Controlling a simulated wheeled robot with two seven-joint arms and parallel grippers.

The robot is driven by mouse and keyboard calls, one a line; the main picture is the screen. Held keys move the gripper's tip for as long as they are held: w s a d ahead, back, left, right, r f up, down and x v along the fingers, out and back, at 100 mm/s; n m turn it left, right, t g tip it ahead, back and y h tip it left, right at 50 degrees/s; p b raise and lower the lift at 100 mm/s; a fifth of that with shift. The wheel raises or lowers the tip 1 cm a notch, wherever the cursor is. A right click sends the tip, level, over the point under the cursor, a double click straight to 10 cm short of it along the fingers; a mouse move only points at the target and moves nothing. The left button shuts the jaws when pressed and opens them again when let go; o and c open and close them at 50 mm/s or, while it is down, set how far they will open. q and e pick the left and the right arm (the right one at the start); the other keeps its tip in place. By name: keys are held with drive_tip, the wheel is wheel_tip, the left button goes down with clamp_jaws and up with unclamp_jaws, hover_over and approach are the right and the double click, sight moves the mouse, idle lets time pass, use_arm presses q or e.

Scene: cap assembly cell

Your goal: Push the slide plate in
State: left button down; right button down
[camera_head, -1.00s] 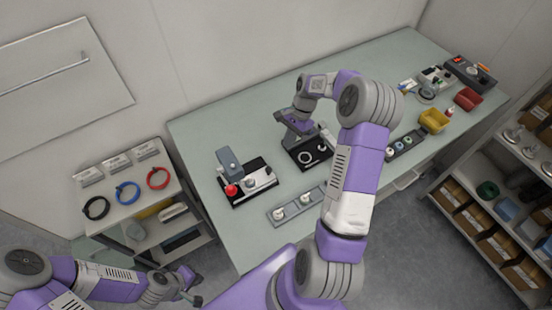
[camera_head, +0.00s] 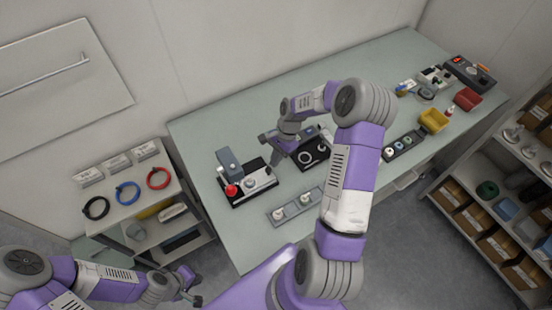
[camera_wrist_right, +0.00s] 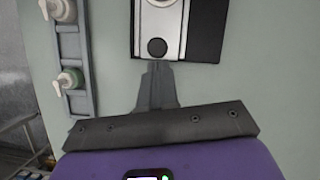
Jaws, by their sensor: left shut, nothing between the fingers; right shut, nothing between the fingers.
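The slide plate (camera_wrist_right: 171,22) is a silver strip with a round black knob at its near end, on a black base (camera_wrist_right: 206,30). In the head view the press unit (camera_head: 240,196) has this plate (camera_head: 262,182), a red button and a grey upright head. My right gripper (camera_wrist_right: 158,68) is shut and empty, its fingertips just short of the knob end; whether they touch is unclear. In the head view the right gripper (camera_head: 273,162) is at the right side of the unit. My left gripper (camera_head: 190,287) is shut and empty, low at the left, away from the table.
A grey tray (camera_head: 292,212) with two small capped parts lies in front of the unit. A second black fixture (camera_head: 312,155) stands to the right, close to my right arm. A cart (camera_head: 127,190) with coloured rings stands left. The table's back left is clear.

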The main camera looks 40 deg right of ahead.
sight(265, 175)
drive_tip(key=a, duration=0.4)
drive_tip(key=shift+w+a, duration=0.3)
drive_tip(key=shift+a, duration=0.1)
drive_tip(key=shift+d, duration=0.15)
drive_tip(key=shift+d, duration=0.3)
drive_tip(key=d, duration=0.3)
drive_tip(key=shift+w, duration=0.2)
drive_tip(key=v, duration=1)
drive_tip(key=shift+p, duration=0.3)
drive_tip(key=shift+d, duration=0.15)
